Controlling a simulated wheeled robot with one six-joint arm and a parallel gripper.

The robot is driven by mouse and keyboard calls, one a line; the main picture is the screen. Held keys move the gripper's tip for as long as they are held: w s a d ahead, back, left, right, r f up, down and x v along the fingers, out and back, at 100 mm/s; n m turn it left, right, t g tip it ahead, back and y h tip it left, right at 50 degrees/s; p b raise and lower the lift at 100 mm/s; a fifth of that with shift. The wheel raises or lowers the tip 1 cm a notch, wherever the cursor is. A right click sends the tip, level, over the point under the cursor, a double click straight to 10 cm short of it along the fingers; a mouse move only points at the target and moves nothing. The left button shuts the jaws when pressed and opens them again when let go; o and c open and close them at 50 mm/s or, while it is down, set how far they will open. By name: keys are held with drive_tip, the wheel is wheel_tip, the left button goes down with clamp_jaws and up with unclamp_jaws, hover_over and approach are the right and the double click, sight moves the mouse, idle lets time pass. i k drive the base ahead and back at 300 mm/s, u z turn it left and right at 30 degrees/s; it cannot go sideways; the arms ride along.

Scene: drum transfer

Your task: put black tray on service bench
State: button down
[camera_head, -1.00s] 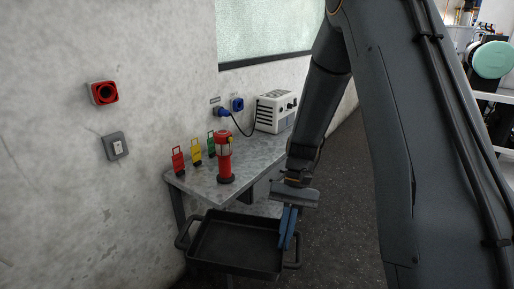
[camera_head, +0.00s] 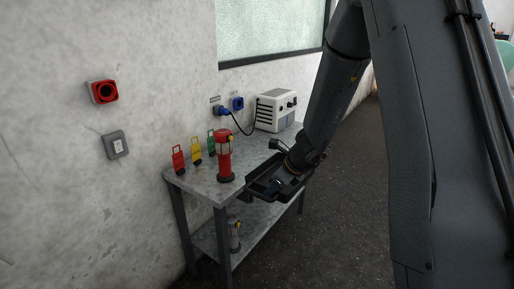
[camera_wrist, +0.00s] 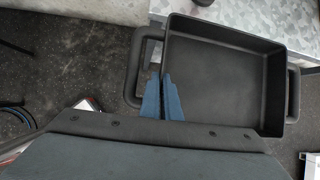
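The black tray (camera_head: 259,187) is in the air by the front edge of the service bench (camera_head: 201,181), partly hidden by my arm in the head view. In the wrist view the tray (camera_wrist: 215,82) looks empty, with a handle at each end. My gripper (camera_wrist: 163,98) has its blue fingers close together at the tray's left wall, beside the left handle, and appears shut on that wall. The bench's grey top (camera_wrist: 285,20) shows beyond the tray. I cannot tell how far the tray overlaps the bench top.
A red lantern (camera_head: 224,158) stands near the bench's front edge, left of the tray. Red, yellow and green tags (camera_head: 196,152) stand along the wall. A white box (camera_head: 275,111) with a cable is at the far end. A small object (camera_head: 234,236) stands on the lower shelf.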

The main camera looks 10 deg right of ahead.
sight(259, 149)
drive_tip(key=i, duration=1.5)
